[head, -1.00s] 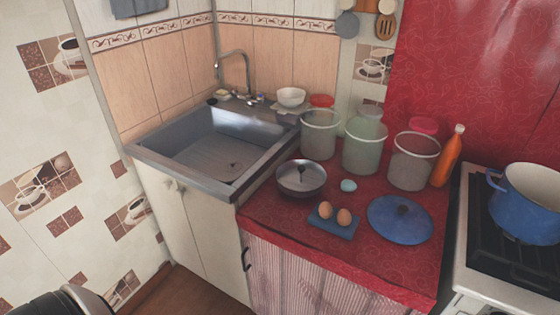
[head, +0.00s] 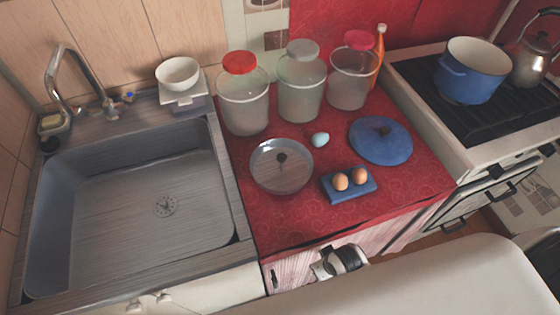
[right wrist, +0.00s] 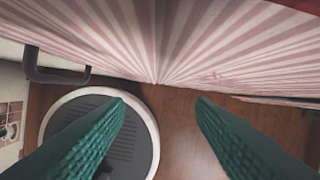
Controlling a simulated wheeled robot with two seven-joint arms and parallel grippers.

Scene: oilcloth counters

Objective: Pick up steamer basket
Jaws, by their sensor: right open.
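The steamer basket, a round shallow metal dish with a dark central knob (head: 268,181), sits on the red oilcloth counter (head: 400,196), just right of the sink. Nothing is holding it. My right gripper (right wrist: 160,102) shows in the right wrist view with its two teal fingers wide apart and nothing between them. It faces the pink striped curtain (right wrist: 160,40) and the floor, below the counter top and away from the basket. In the head view my pale right arm crosses the bottom; the fingertips cannot be made out there. My left gripper is out of view.
Three lidded jars (head: 244,105) stand behind the basket. A pale blue egg (head: 320,139), a blue holder (head: 351,192) with two brown eggs and a blue lid (head: 376,150) lie to its right. The sink (head: 120,190) is left; the stove with a blue pot (head: 470,75) is right.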

